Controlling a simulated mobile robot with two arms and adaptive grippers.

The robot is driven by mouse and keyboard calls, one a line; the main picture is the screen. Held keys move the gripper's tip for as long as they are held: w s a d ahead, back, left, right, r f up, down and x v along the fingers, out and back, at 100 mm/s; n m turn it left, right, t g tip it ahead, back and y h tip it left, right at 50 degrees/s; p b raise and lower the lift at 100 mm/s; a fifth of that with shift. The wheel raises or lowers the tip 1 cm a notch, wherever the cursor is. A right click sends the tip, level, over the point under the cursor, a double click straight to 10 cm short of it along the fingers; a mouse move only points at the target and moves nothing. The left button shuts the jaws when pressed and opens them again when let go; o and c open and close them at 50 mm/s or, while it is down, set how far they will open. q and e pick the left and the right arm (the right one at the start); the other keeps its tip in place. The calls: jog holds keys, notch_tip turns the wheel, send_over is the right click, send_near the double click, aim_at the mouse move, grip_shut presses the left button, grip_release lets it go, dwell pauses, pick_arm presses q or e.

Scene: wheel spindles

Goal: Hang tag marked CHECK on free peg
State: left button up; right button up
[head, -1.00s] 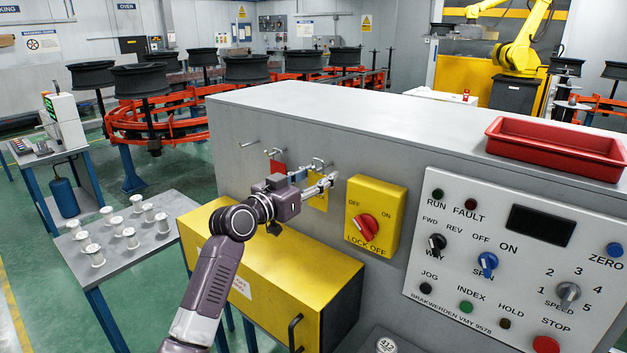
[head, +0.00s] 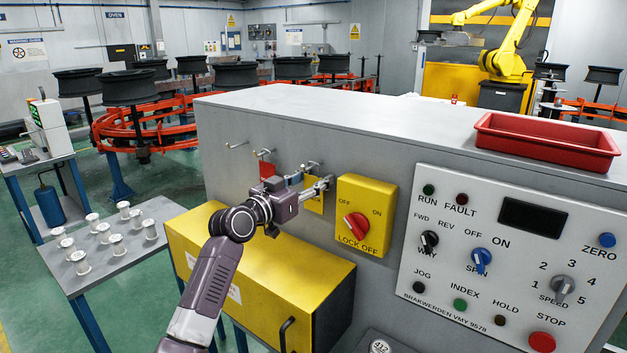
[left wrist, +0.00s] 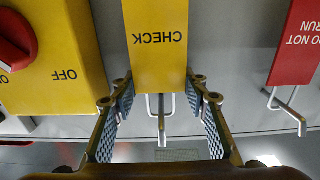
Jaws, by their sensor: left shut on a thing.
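The yellow tag marked CHECK (left wrist: 160,45) fills the upper middle of the left wrist view, its lettering upside down. In the head view the tag (head: 314,197) shows partly behind my gripper, at the grey machine's front. My left gripper (head: 325,184) is shut on this tag; in the wrist view its two fingers (left wrist: 160,95) stand at the tag's side edges. A metal peg (left wrist: 160,112) shows at the tag's end; I cannot tell whether the tag is on it. A bare peg (head: 237,145) sticks out further left. My right gripper is not in view.
A red tag (left wrist: 294,45) reading DO NOT RUN hangs by a peg (left wrist: 288,108); it also shows in the head view (head: 267,170). The yellow lock-off switch box (head: 364,215) is close right of my gripper. A yellow box (head: 260,265) juts out below.

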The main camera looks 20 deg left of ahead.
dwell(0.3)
pick_arm(q)
jog(key=o, duration=1.2)
jog(key=shift+s, duration=0.1)
